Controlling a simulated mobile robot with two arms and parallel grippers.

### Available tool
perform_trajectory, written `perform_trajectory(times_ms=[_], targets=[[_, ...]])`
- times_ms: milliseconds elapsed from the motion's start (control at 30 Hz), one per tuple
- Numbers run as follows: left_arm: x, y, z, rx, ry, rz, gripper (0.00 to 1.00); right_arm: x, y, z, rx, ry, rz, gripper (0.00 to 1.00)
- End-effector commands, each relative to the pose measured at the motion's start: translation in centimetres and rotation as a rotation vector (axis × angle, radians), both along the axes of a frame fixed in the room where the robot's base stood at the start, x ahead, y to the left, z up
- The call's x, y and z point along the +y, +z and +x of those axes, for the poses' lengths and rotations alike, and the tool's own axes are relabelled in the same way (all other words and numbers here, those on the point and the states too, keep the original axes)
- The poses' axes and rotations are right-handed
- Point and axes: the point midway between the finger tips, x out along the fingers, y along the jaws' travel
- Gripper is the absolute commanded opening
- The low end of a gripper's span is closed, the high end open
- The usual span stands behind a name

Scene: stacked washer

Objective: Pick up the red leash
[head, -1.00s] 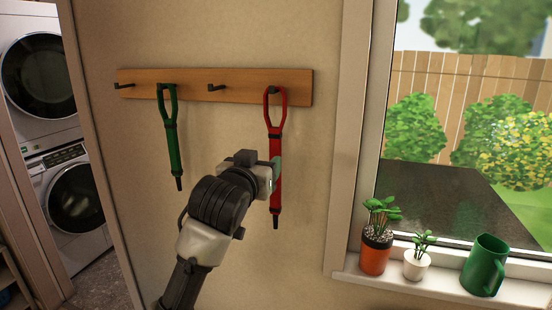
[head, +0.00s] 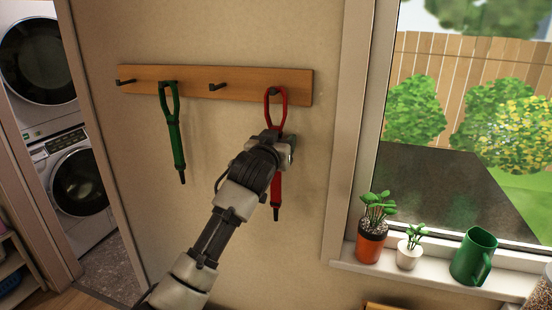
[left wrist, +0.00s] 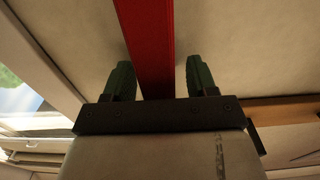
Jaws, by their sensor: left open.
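The red leash (head: 276,190) hangs by its loop from a hook on the wooden rack (head: 235,91). Its loop shows above my left gripper (head: 284,147) and its dark tip below; the middle is hidden behind the gripper. In the left wrist view, the red leash strap (left wrist: 149,40) runs between the two green fingertips of my left gripper (left wrist: 156,82). The jaws are open, with a visible gap between the strap and the right finger and a smaller gap at the left finger. My right gripper is not in view.
A green leash (head: 174,135) hangs on the rack to the left. Stacked washers (head: 75,180) stand at far left.

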Motion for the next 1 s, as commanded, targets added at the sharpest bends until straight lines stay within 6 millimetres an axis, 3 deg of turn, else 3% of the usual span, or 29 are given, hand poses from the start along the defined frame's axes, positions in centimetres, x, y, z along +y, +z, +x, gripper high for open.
perform_trajectory(times_ms=[267, 633, 1000], targets=[[-0.08, -0.02, 0.18, -0.002, -0.001, -0.001, 0.56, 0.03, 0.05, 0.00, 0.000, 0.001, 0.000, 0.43], [-0.07, -0.03, 0.18, -0.001, 0.000, 0.000, 0.00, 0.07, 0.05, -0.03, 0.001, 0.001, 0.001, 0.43], [-0.07, 0.21, 0.18, -0.002, 0.000, -0.001, 0.00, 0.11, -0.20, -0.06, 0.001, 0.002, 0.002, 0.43]])
